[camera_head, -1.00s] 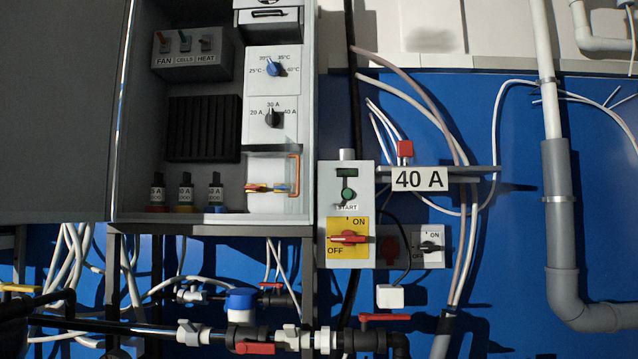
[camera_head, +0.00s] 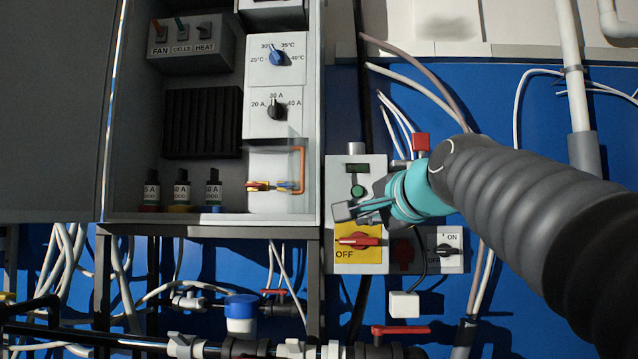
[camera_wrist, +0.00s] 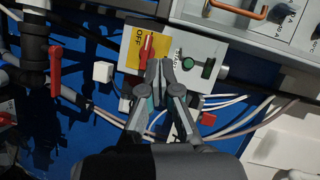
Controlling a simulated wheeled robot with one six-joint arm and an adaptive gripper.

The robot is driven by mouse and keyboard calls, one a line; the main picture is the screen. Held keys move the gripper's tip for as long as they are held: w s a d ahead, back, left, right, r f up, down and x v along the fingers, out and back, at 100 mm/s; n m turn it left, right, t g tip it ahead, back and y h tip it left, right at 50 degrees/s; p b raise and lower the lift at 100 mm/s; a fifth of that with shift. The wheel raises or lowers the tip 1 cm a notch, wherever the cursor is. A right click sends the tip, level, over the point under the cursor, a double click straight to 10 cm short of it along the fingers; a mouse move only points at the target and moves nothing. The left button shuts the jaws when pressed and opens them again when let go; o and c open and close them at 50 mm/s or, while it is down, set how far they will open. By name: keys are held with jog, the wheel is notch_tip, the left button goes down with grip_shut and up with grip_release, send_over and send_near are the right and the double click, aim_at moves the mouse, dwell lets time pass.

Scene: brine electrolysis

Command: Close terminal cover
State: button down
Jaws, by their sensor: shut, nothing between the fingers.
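The terminal cover (camera_head: 298,205) is a clear panel with an orange bar handle (camera_head: 300,165) on its right side, at the lower right of the open cabinet. I cannot tell how far it is swung out. My gripper (camera_head: 340,212) is shut and empty in front of the START and ON/OFF box, below and right of the cover, apart from the handle. In the wrist view my gripper (camera_wrist: 160,66) points at that box, and the orange handle (camera_wrist: 238,10) shows at the top edge.
The grey START box (camera_head: 357,170) with a red ON/OFF switch (camera_head: 357,241) is just behind my gripper. The cabinet door (camera_head: 55,110) stands open at left. A dial panel (camera_head: 275,85) is above the cover. Pipes and a blue-capped valve (camera_head: 241,308) run below.

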notch_tip(320, 180, up, 8)
jog(key=w+a+f+m+t+y, duration=0.1)
jog(key=w+a+m+y, duration=0.1)
jog(key=a+p+x, duration=0.1)
jog(key=x, duration=0.5)
jog(key=s+a+r+p+x, duration=0.1)
jog(key=p+x, duration=0.1)
jog(key=x, duration=0.4)
jog(key=shift+a+r+t, duration=0.15)
jog(key=shift+r+t, duration=0.15)
jog(key=shift+w+a+h, duration=0.1)
jog(key=shift+w+h, duration=0.05)
jog(key=shift+h, duration=0.15)
jog(key=shift+a+m+h, duration=0.3)
jog(key=shift+a, duration=0.15)
